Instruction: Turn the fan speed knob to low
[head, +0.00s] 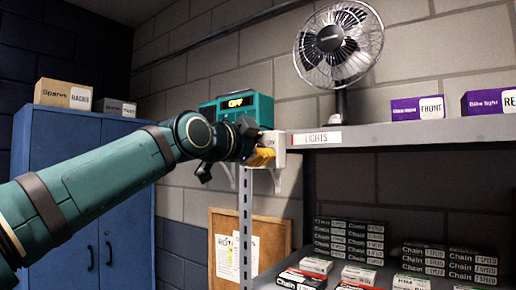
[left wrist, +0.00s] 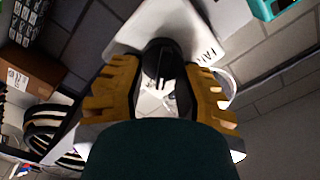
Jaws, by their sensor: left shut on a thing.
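The fan speed knob (left wrist: 160,62) is round and black and shows in the left wrist view on a white plate (left wrist: 150,25) with dark lettering. My left gripper (left wrist: 160,85) has its yellow fingers shut on the knob, one on each side. In the head view my left gripper (head: 263,157) is at a white box (head: 274,140) by the left end of the shelf, and it hides the knob there. The fan (head: 339,45) stands on the shelf. My right gripper is in neither view.
The grey shelf (head: 420,131) carries a LIGHTS label and purple bike light boxes (head: 418,107). Chain boxes (head: 350,240) fill the shelf below. A blue cabinet (head: 70,150) stands left, behind my left arm. A cork board (head: 270,235) hangs under the gripper.

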